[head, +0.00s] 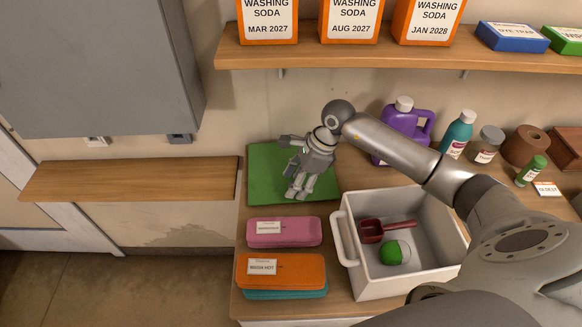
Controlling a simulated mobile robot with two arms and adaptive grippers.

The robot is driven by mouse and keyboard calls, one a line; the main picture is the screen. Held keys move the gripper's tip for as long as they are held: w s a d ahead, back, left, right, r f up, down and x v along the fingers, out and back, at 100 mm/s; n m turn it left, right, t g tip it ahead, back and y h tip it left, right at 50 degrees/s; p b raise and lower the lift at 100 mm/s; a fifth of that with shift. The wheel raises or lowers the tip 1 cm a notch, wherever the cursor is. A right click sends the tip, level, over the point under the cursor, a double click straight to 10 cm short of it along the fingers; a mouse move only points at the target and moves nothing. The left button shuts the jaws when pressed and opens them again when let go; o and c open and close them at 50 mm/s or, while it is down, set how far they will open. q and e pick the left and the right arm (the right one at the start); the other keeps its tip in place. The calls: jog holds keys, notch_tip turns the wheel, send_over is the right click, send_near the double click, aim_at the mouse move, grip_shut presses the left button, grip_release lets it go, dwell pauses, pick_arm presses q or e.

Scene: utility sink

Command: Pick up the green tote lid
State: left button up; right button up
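The green tote lid (262,178) appears as a flat green panel on the left part of the wooden counter, against the wall. My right arm reaches in from the right, and my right gripper (298,193) points down over the right half of the panel. Its fingers and body hide part of the green surface. I cannot tell whether the fingertips touch the lid, or how far apart they are. My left gripper is not in view.
A purple jug (405,120) and bottles stand behind my arm. A shelf (400,57) hangs above.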

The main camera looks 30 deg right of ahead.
jog(key=shift+a+f, duration=0.15)
jog(key=shift+f, duration=0.15)
grip_shut()
jog(key=shift+w+r, duration=0.1)
jog(key=shift+r, duration=0.05)
jog(key=shift+r+b, duration=0.3)
jog(key=shift+r, duration=0.2)
notch_tip(320, 180, up, 6)
jog(key=shift+f+b, duration=0.15)
jog(key=shift+b, duration=0.85)
jog(key=w+a+b, duration=0.3)
jog(key=a+b, duration=0.1)
jog(key=a, duration=1.3)
jog(key=shift+a+b, duration=0.35)
jog(key=shift+b, duration=0.05)
